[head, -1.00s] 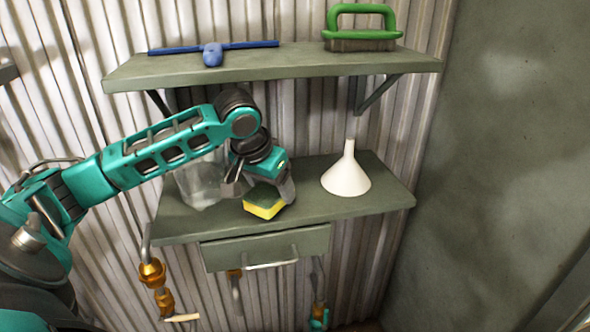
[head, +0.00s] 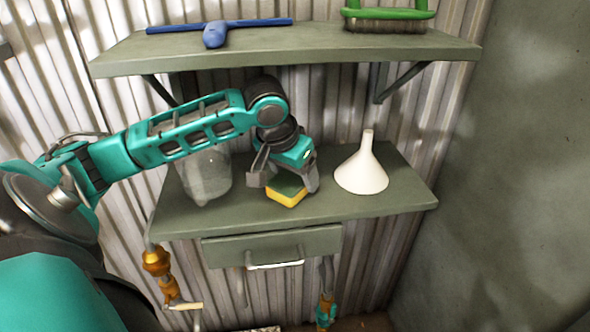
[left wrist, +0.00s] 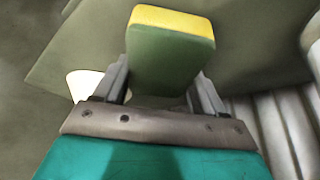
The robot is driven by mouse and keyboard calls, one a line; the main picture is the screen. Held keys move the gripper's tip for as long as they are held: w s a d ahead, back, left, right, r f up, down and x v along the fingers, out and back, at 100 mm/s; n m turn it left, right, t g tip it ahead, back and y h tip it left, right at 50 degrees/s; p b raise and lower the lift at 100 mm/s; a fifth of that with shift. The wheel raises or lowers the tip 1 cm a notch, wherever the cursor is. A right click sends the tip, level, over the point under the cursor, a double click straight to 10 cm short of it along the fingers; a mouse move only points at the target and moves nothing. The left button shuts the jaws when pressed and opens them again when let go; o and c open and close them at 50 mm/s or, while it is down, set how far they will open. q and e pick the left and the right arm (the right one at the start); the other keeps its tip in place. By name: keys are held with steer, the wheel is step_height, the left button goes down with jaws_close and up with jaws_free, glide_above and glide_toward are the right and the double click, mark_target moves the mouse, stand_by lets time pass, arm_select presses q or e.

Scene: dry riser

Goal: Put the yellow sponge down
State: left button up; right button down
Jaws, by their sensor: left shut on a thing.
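The yellow sponge (head: 287,197) has a green top layer and is at the lower shelf, near its front edge. It also shows in the left wrist view (left wrist: 170,50), between the two fingers. My left gripper (head: 290,186) is shut on the sponge, with one finger on each side of it. In the head view the sponge looks at or just above the shelf surface; I cannot tell if it touches. My right gripper is not in view.
A drawer (head: 225,250) hangs below. The upper shelf (head: 280,45) holds a blue squeegee (head: 215,35) and a green brush (head: 388,20).

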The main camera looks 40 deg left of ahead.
arm_select(q)
steer(key=shift+d+f, duration=0.1)
steer(key=shift+f, duration=0.05)
steer(key=o, duration=1.1)
